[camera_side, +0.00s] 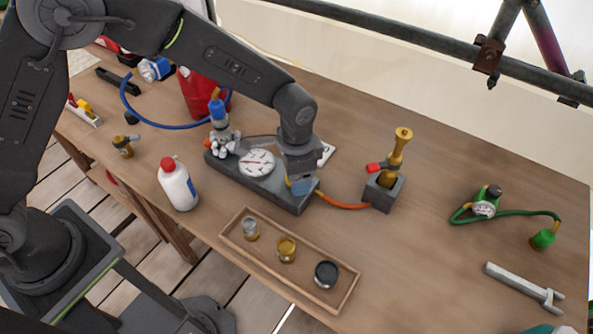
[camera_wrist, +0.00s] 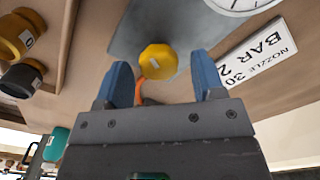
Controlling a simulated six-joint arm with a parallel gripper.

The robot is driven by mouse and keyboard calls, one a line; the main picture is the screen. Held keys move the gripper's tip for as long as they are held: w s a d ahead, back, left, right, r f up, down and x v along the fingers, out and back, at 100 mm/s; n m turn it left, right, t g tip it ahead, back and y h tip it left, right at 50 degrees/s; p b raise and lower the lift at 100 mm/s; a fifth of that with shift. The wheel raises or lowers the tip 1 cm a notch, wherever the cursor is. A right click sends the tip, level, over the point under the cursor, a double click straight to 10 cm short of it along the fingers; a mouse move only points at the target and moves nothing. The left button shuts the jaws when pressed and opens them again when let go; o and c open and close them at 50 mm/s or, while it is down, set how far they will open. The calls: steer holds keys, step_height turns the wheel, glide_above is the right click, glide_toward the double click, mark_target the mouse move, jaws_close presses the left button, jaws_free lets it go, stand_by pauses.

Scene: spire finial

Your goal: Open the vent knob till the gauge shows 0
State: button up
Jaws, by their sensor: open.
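The yellow knob (camera_wrist: 158,62) sits on the grey block (camera_wrist: 130,30) in the wrist view. My gripper (camera_wrist: 162,82) is open, with one blue fingertip on each side of the knob and visible gaps between. In the side view my gripper (camera_side: 300,187) is over the right end of the block (camera_side: 240,181) and mostly hides the knob. The round white gauge (camera_side: 257,163) lies on the block, left of my gripper. Its red needle is too small to read. Only the gauge's edge (camera_wrist: 240,4) shows in the wrist view.
A white label card (camera_wrist: 252,52) lies beside the block. An orange hose (camera_side: 342,202) runs to a grey holder (camera_side: 383,193) with a brass nozzle (camera_side: 400,147). A wooden tray (camera_side: 310,292) with three caps is in front. A white bottle (camera_side: 178,185) stands left.

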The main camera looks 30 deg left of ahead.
steer(key=shift+r, duration=0.1)
step_height(320, 180, up, 14)
steer(key=shift+f, duration=0.2)
stand_by(0.6)
steer(key=s+a+r+n+t, duration=0.2)
steer(key=s+a+r+n, duration=0.1)
steer(key=s+a+r, duration=0.4)
steer(key=s+a+r+n+t, duration=0.25)
steer(key=s+a+r, duration=0.2)
steer(key=a, duration=0.45)
steer(key=s+a+f+n+t, duration=0.1)
steer(key=s+a+f+n, duration=0.1)
steer(key=s, duration=0.6)
steer(key=shift+s+a+f+n, duration=0.3)
steer(key=shift+a+n, duration=0.25)
steer(key=shift+a, duration=0.45)
